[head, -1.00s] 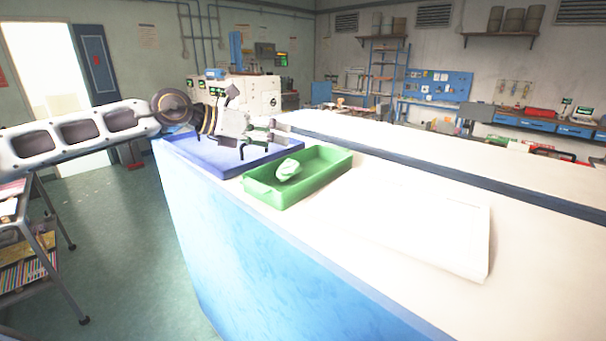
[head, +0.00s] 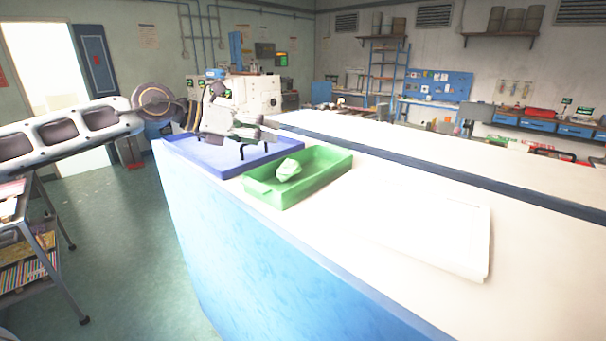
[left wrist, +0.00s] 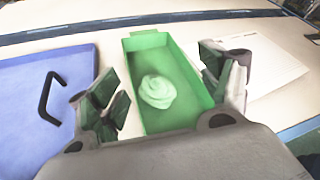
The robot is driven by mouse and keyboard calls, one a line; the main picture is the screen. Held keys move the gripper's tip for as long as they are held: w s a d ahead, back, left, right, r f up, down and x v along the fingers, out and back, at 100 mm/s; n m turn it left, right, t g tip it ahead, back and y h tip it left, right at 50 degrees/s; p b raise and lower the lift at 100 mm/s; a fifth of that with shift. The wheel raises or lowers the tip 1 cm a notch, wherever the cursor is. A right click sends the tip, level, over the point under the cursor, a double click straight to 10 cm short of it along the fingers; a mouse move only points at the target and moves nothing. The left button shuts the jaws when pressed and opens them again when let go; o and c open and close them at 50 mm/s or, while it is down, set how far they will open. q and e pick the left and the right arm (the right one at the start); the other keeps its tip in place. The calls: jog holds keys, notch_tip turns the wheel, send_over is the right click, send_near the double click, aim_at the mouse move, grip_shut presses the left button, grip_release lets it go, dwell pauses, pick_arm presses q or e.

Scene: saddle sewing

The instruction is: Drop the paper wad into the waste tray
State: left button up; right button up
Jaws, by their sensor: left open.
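The paper wad (head: 288,170) is a pale, crumpled lump lying inside the green waste tray (head: 325,178), toward its left end. In the left wrist view the wad (left wrist: 157,91) rests on the tray floor, and the tray's rim (left wrist: 147,41) shows around it. My left gripper (head: 268,131) is open and empty, above the blue tray and just behind the green tray. In the left wrist view its fingers (left wrist: 160,98) are spread wide, with the wad seen between and beyond them. My right gripper does not show.
A blue tray (head: 205,153) with black handles sits left of the green tray on the white table. A flat white panel (head: 440,235) lies to the right. The table between is clear. A cart (head: 35,235) stands at the lower left.

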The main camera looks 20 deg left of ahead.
pick_arm(q)
jog(key=v, duration=0.6)
dwell(0.8)
jog(key=shift+s+a+r, duration=0.1)
jog(key=shift+s+a, duration=0.05)
jog(key=shift+s, duration=0.05)
dwell(0.8)
